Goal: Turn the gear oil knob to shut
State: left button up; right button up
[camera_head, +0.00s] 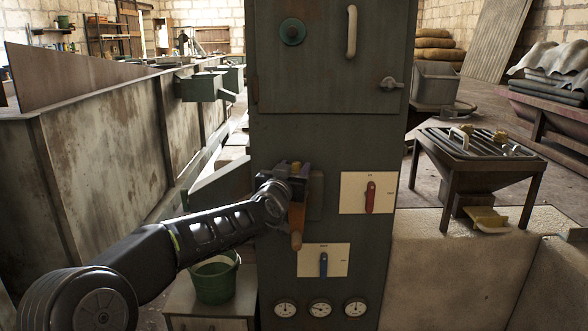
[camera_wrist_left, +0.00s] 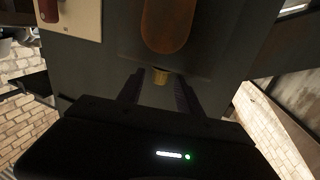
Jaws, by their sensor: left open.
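A dark green cabinet (camera_head: 335,130) carries a red knob (camera_head: 370,197) on a white plate and a blue knob (camera_head: 323,264) on a lower white plate. Both handles point about upright. The plate lettering is too small to read, so I cannot tell which is the gear oil knob. My left gripper (camera_head: 298,172) is at the cabinet front, left of the red knob, by an orange-brown lever handle (camera_head: 297,222). In the left wrist view, the open fingers (camera_wrist_left: 160,90) have a small yellowish part (camera_wrist_left: 160,76) between them, with the orange-brown handle (camera_wrist_left: 168,25) beyond.
Several round gauges (camera_head: 320,309) sit low on the cabinet. A green bucket (camera_head: 215,279) stands on a small box at left, under my left arm. A metal-topped stand (camera_head: 475,150) and a pale ledge (camera_head: 460,260) are at right. A long rusty trough (camera_head: 105,150) runs along the left.

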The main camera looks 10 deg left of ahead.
pick_arm(q)
grip_shut()
dwell(0.5)
